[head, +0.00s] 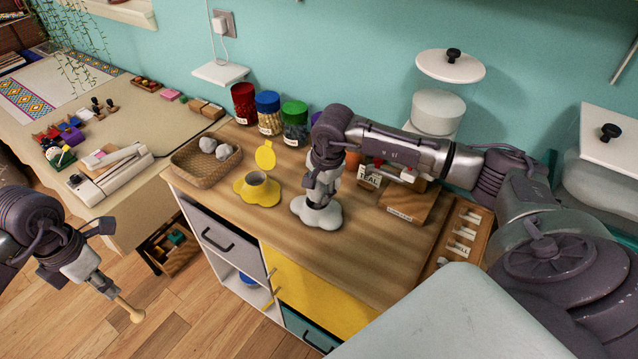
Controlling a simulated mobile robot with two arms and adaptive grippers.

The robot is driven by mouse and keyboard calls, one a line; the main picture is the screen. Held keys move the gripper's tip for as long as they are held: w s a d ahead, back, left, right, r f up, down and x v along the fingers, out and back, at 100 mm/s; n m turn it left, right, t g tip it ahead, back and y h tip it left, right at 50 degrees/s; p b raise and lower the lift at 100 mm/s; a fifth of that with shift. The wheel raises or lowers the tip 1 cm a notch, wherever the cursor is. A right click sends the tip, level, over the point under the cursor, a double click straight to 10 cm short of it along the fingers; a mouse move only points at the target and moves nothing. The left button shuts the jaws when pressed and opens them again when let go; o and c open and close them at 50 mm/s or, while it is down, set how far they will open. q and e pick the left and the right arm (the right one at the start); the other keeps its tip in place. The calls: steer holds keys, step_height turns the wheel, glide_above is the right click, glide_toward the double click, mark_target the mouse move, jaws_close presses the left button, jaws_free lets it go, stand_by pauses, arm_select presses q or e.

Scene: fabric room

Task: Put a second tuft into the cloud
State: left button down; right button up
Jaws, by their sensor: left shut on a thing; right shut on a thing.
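A white cloud (305,213) sits on the wooden counter. My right gripper (317,201) points down onto it and is shut on its top; the gripper hides its middle. Two pale grey tufts (208,145) lie in a woven basket (184,165) at the left of the counter. My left gripper (104,285) is off the counter's front left, over the floor, shut on a wooden stick (130,309) with a rounded end. The inside of the cloud is not visible.
Jars (244,103) line the wall. Wooden holders (410,203) stand to the right. The counter's front strip is clear. A cluttered beige table (135,190) stands at left.

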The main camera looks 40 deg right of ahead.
arm_select(q)
steer(key=shift+f, duration=0.35)
arm_select(e)
steer(key=shift+f, duration=0.6)
steer(key=o, duration=0.7)
steer(key=shift+r, duration=0.15)
steer(key=r, duration=0.4)
steer(key=s+r, duration=0.1)
steer(key=r, duration=0.2)
steer(key=s+r, duration=0.1)
steer(key=r, duration=0.3)
steer(key=shift+s+d+r, duration=0.2)
steer(key=shift+r, duration=0.1)
steer(key=shift+a, duration=0.1)
